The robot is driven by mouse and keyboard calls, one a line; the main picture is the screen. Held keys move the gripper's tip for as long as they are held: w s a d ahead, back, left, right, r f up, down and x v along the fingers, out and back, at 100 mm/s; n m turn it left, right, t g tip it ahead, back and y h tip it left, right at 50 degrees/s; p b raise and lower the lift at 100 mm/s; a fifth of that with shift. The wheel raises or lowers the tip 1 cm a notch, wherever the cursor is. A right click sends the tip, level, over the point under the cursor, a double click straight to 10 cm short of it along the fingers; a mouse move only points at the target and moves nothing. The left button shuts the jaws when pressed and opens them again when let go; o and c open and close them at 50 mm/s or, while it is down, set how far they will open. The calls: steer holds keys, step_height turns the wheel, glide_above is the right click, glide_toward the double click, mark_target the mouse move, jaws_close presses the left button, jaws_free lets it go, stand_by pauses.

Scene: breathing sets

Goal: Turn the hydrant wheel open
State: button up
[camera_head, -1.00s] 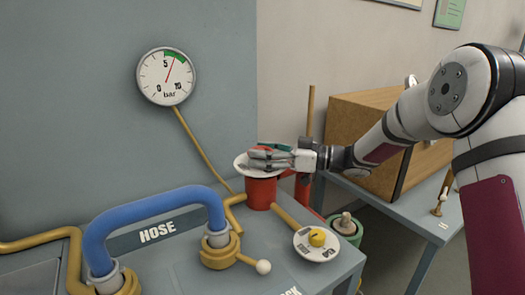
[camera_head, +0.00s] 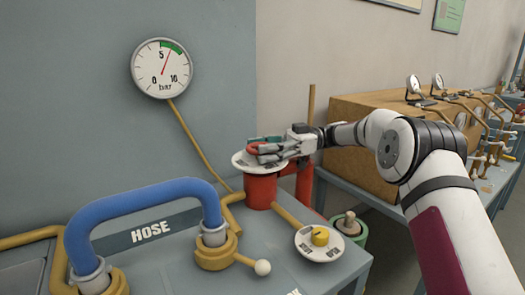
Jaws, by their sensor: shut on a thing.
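The hydrant is a red post (camera_head: 262,190) with a white round plate (camera_head: 240,161) on top, at the back right of the grey bench. A red wheel (camera_head: 254,148) shows above the plate, partly hidden by my fingers. My gripper (camera_head: 268,149) reaches in from the right and is shut on the red wheel. A little green shows at the wheel's far side. A pressure gauge (camera_head: 161,69) on the wall has its needle near 5, by the green band.
A blue hose (camera_head: 140,205) arches across the bench front left between two brass fittings. A lever with a white knob (camera_head: 262,267) and a dial with a yellow knob (camera_head: 320,237) stand in front of the hydrant. A wooden box (camera_head: 365,120) stands behind my arm.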

steer(key=shift+r, duration=0.15)
steer(key=o, duration=1.2)
step_height(320, 180, up, 10)
